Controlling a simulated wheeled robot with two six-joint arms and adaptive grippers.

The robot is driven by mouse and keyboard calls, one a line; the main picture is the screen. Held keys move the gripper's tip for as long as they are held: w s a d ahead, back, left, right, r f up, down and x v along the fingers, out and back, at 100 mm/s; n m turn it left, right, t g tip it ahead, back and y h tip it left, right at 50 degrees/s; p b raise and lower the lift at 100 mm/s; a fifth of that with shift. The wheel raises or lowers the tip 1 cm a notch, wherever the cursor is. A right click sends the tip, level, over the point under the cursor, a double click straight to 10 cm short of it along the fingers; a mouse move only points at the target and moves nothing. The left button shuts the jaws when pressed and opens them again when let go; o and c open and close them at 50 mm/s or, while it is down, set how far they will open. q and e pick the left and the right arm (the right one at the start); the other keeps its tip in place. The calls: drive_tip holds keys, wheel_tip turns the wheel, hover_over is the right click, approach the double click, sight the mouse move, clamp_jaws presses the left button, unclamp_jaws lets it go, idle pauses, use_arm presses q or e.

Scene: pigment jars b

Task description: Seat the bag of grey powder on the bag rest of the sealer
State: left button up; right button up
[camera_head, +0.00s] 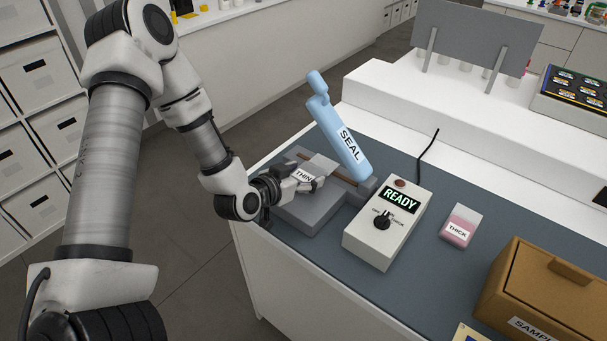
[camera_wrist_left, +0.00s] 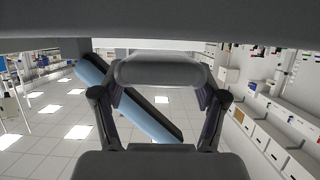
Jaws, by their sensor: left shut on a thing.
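The bag of grey powder (camera_head: 316,165), labelled THIN, is flat and pale grey. My left gripper (camera_head: 291,182) is shut on its near left edge, and the fingers hide part of the bag. The bag lies level over the grey base of the sealer (camera_head: 313,211), close to the brown sealing strip. I cannot tell whether it touches the rest or hangs just above it. The sealer's blue SEAL lever (camera_head: 340,135) is raised and tilted. It also shows in the left wrist view (camera_wrist_left: 142,114), where I cannot make out the bag. My right gripper is not in view.
A white control box (camera_head: 386,228) with a READY display stands right of the sealer. A pink bag labelled THICK (camera_head: 461,226) lies beyond it, with a brown sample box (camera_head: 545,290) at the front right.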

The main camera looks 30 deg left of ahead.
sight(303, 176)
use_arm(q)
drive_tip(key=shift+f+b, duration=0.7)
drive_tip(key=shift+f, duration=0.1)
drive_tip(key=o, duration=1.2)
wheel_tip(303, 176, up, 6)
drive_tip(key=p, duration=0.5)
drive_tip(key=shift+r+p, duration=0.15)
drive_tip(key=shift+p, duration=0.15)
drive_tip(key=shift+f, duration=0.2)
